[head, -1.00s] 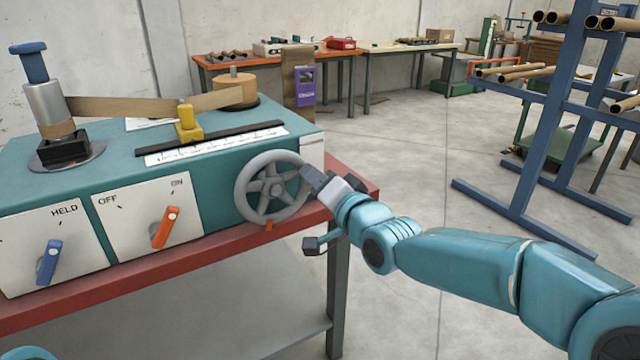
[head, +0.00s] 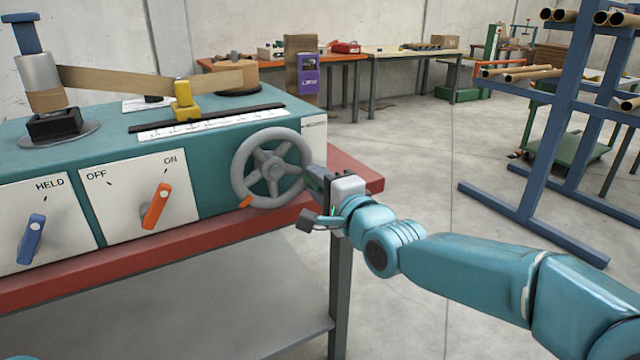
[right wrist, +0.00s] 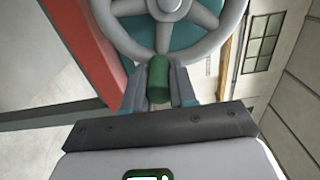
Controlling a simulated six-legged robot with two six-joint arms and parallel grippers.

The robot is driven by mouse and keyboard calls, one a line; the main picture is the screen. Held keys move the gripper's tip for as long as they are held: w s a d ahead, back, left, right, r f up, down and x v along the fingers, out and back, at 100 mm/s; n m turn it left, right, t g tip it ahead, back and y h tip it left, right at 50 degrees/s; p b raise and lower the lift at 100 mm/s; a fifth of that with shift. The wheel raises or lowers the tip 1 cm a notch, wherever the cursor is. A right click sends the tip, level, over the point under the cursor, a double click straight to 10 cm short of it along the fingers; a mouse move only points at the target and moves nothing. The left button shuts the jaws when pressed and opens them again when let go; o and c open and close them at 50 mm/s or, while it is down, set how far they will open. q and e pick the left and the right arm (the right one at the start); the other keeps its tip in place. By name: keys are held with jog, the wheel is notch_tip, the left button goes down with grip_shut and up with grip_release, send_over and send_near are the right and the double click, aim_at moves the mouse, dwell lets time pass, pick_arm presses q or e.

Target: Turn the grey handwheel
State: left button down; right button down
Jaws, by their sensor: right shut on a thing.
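The grey handwheel (head: 271,167) is on the right end of the teal winder's front face. It has several spokes, and an orange tab (head: 245,202) sits at its lower-left rim. In the right wrist view its rim (right wrist: 163,55) fills the top. My right gripper (head: 314,180) is at the wheel's right side. It is shut on the wheel's green handle (right wrist: 158,79), which shows between the two fingers in the wrist view. My left gripper is out of view.
The winder (head: 225,118) stands on a red-edged bench (head: 130,264). Left of the wheel are an orange switch (head: 155,207) and a blue switch (head: 32,239). A blue rack (head: 548,140) with cardboard tubes stands at right. Floor between is clear.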

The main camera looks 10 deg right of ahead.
dwell(0.5)
jog(key=c, duration=0.9)
grip_release()
jog(key=shift+a, duration=0.1)
jog(key=p+v, duration=0.1)
jog(key=v, duration=1.5)
jog(key=shift+s, duration=0.2)
